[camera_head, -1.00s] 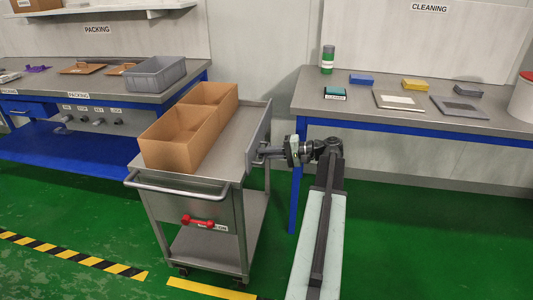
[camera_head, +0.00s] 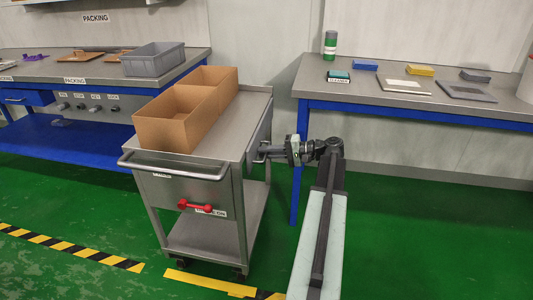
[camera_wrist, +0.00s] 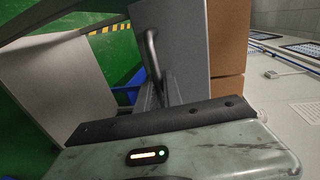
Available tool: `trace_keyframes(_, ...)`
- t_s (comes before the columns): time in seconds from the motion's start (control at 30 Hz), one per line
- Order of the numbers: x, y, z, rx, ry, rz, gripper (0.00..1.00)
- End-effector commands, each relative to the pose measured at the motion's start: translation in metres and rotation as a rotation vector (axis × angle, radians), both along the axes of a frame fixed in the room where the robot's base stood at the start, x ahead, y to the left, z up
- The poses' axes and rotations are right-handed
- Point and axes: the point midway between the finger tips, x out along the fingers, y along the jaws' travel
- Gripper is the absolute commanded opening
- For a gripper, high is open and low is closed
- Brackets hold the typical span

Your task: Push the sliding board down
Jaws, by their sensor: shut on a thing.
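The sliding board (camera_head: 262,131) is a grey metal panel on the right side of the grey cart. Its upper edge sits about level with the cart's top. It also shows as a grey face in the wrist view (camera_wrist: 182,40). A grey bar handle (camera_wrist: 151,52) stands out from the board. My gripper (camera_head: 263,151) reaches in from the right and is shut on this handle; its dark fingers (camera_wrist: 163,90) also show in the wrist view. The fingertips are small in the head view.
Two open cardboard boxes (camera_head: 176,120) stand on the cart (camera_head: 205,168). A red handle (camera_head: 195,206) is on its front. The cleaning table (camera_head: 400,101) is close behind my arm, with a blue leg near my gripper. The packing bench (camera_head: 80,80) is at the left.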

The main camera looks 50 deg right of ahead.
Motion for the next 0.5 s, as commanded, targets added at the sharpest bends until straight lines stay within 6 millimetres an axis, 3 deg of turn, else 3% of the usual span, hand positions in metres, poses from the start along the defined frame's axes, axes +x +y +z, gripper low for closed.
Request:
trace_keyframes(0.17,-0.0023,0.0000,-0.0034,-0.008,0.015,0.002,0.00)
trace_keyframes(0.2,-0.0023,0.0000,-0.0034,-0.008,0.015,0.002,0.13)
trace_keyframes(0.23,-0.0023,0.0000,-0.0035,-0.008,0.015,0.002,0.20)
trace_keyframes(0.5,-0.0018,0.0001,-0.0024,-0.006,0.012,0.002,0.20)
